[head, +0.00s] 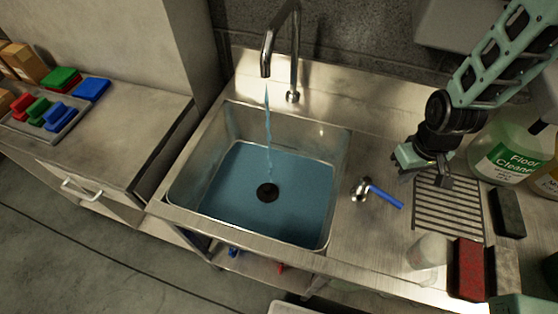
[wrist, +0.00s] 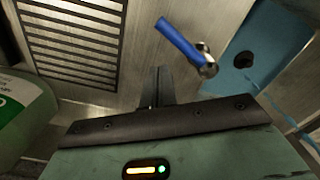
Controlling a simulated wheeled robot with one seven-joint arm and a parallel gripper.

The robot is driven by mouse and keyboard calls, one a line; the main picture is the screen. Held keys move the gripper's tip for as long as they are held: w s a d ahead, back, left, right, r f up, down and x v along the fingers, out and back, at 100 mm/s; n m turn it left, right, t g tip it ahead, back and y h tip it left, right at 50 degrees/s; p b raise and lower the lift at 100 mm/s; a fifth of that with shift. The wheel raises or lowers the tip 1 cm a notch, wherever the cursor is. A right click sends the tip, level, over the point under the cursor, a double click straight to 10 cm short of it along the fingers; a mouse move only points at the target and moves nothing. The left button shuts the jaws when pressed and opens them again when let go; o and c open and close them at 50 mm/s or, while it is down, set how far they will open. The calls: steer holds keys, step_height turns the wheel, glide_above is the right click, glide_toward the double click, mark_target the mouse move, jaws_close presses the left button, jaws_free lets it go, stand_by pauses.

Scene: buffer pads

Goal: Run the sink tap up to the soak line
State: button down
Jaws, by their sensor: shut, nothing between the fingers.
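The steel sink basin (head: 185,190) holds blue water (head: 300,200) over its floor, with the dark drain (head: 267,192) showing through. A thin stream falls from the tap spout (head: 266,68) into it. I cannot make out a soak line on the walls. The tap lever (head: 386,197), with a blue handle, sits on the counter right of the basin. In the wrist view the lever (wrist: 181,42) lies just beyond my fingers. My gripper (head: 445,180) is shut and empty above the drainboard, right of the lever and apart from it; its fingers (wrist: 158,85) also show in the wrist view.
A ribbed drainboard (head: 445,212) lies under my gripper. A floor cleaner bottle (head: 505,150), a dark block (head: 508,212), a red sponge (head: 468,268) and a clear cup (head: 427,252) stand around it. Coloured pads (head: 60,78) lie on the left counter.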

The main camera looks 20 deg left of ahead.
steer(key=shift+w+d, duration=0.15)
steer(key=shift+w, duration=0.1)
step_height(320, 180, down, 5)
steer(key=b, duration=0.4)
stand_by(7.1)
